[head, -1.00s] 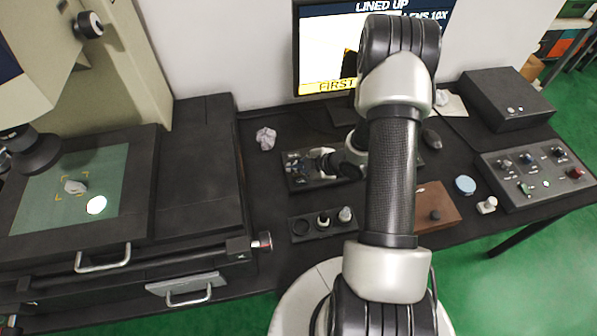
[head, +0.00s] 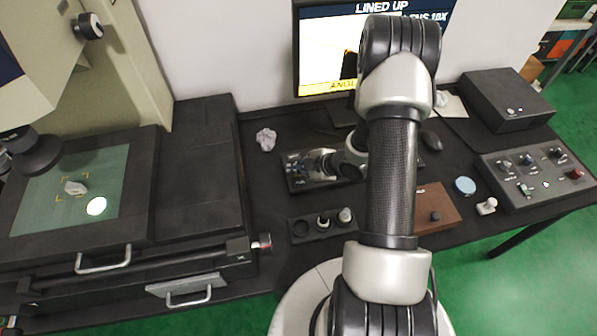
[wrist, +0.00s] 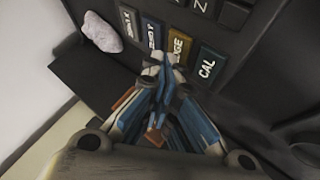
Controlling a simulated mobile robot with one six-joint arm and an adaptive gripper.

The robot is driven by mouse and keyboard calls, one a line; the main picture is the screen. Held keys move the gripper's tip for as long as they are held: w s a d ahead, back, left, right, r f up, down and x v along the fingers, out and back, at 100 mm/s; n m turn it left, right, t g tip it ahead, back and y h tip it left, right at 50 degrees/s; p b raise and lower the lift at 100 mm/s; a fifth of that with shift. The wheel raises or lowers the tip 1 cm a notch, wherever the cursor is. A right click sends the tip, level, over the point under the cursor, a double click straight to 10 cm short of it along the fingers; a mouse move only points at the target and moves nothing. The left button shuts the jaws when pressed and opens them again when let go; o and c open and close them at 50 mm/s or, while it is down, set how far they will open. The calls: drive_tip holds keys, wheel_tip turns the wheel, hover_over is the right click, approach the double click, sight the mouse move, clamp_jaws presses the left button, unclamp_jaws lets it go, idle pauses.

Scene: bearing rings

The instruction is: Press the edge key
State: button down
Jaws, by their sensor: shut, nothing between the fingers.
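The edge key (wrist: 180,48) is an amber key in the wrist view, in a row between a blue key and the CAL key (wrist: 207,68). Part of its label is covered by my gripper (wrist: 160,68). My gripper is shut and empty, its fingertips at the lower left end of the edge key. I cannot tell whether they touch it. In the head view, my gripper (head: 318,162) is over the dark keypad (head: 300,185), partly behind my own arm. The monitor (head: 330,50) reads LINED UP, with a yellow strip whose text starts with ANGL.
A measuring stage (head: 120,225) with a small grey part (head: 75,187) stands at left. A tray with round pieces (head: 300,238) is in front. A control box (head: 520,190) stands at right.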

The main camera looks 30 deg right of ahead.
sight(297, 175)
drive_tip(key=shift+r, duration=0.35)
drive_tip(key=shift+r+p, duration=2.15)
drive_tip(key=shift+r, duration=0.4)
